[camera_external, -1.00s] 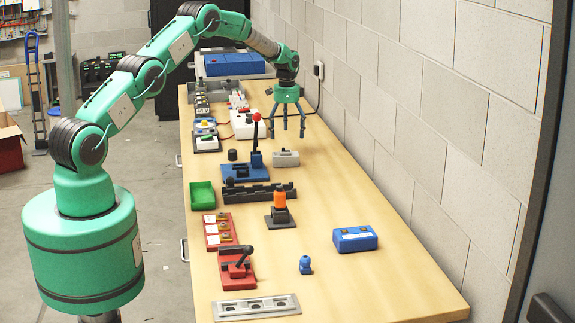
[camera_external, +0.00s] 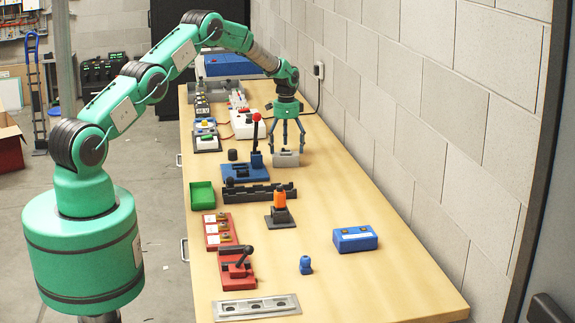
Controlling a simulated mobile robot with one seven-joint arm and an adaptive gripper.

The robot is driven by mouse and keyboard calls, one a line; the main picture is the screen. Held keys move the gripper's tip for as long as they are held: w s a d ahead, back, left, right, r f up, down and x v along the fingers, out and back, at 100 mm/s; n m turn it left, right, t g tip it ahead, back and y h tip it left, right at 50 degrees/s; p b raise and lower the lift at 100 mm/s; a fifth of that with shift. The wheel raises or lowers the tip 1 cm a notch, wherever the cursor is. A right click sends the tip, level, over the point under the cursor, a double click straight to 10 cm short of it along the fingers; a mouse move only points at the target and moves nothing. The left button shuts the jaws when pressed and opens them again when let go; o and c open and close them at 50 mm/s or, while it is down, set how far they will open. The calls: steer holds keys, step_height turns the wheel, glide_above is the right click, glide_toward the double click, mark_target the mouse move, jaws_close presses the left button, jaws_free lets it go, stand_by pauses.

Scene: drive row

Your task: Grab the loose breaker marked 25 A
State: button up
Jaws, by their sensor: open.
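A small light-grey block (camera_external: 286,159), which looks like a loose breaker, lies on the table right of the blue lever base. Any marking on it is too small to read. My gripper (camera_external: 287,149) points straight down over this block with its fingers open. The fingertips appear at either end of the block's top, partly covering it. I cannot tell whether they touch it.
The blue base with a red-knobbed lever (camera_external: 256,135) stands close on the left. The block wall is on the right. The table's right front is mostly clear around a blue box (camera_external: 355,239).

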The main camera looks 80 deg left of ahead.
mark_target(286, 149)
steer(key=shift+s+d+f, duration=0.1)
steer(key=shift+s+f, duration=0.05)
steer(key=shift+f, duration=2)
steer(key=c, duration=1.6)
steer(key=shift+o, duration=0.2)
steer(key=shift+r, duration=0.15)
step_height(286, 149, up, 10)
steer(key=shift+f, duration=0.1)
